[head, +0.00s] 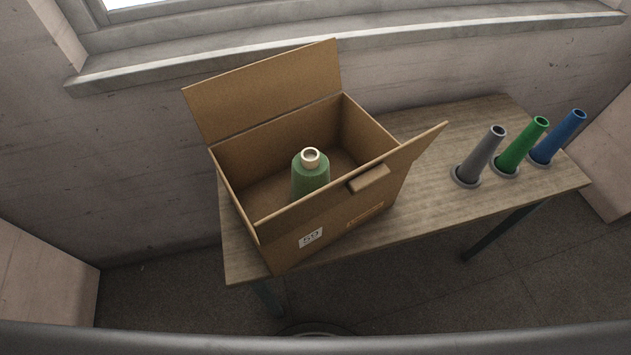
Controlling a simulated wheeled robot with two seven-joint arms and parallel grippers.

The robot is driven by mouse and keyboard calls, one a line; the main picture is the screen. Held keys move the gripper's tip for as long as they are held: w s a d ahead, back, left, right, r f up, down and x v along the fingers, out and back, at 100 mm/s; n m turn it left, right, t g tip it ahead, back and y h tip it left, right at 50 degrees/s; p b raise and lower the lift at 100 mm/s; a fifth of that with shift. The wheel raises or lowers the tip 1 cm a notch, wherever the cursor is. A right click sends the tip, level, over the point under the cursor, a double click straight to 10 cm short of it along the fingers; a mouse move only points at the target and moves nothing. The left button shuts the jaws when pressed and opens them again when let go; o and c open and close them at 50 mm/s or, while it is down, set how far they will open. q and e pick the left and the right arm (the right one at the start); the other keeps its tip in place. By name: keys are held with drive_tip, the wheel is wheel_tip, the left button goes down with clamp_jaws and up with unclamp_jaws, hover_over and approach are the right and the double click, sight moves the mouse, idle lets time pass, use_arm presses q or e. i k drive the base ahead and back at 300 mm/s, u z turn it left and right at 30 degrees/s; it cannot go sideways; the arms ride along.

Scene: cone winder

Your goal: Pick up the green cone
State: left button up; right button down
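A bright green, empty-looking cone (522,146) stands upright on the right part of the wooden table, between a grey cone (480,157) and a blue cone (558,137). Each cone sits on a round grey base. A darker green cone-like bobbin with a pale top (311,177) stands upright inside the open cardboard box (282,243); its lower part is hidden by the box's front wall. Neither of my grippers is in view.
The box stands on the left part of the wooden table (440,205), with its flaps raised at the back and right. The table between box and cones is clear. A wall and window sill (400,45) run behind the table.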

sight(310, 167)
drive_tip(key=u, duration=0.4)
drive_tip(key=k, duration=1)
drive_tip(key=z, duration=0.75)
drive_tip(key=k, duration=0.35)
drive_tip(key=z, duration=0.4)
